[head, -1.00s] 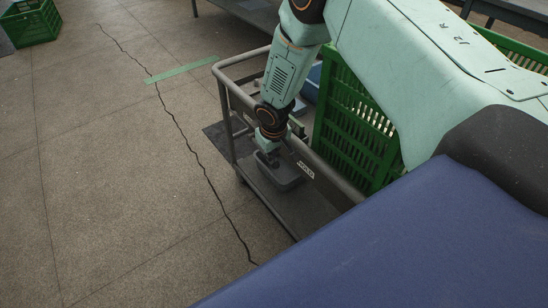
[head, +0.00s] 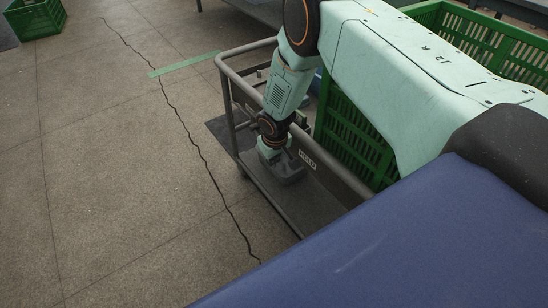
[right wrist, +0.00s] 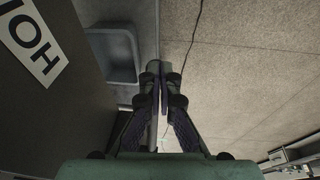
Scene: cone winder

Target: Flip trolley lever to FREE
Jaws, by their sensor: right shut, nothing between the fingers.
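The trolley (head: 247,51) is a grey metal cart with a tubular rail and a low deck. A white HOLD label (head: 307,160) is on its side; part of the label shows large and turned in the right wrist view (right wrist: 35,45). I cannot make out the lever in either view. My right gripper (head: 270,158) is down inside the trolley frame, left of the label, beside a grey tray-like part. In the right wrist view its fingers (right wrist: 157,70) are shut and empty, to the right of the tray-like part. My left gripper is not in view.
The grey tray-like part (right wrist: 112,55) sits low in the trolley. A green crate (head: 350,140) stands right behind the label. Another green crate (head: 35,18) is at the far left. The cracked floor (head: 110,170) left of the trolley is clear, with a green tape strip (head: 183,64).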

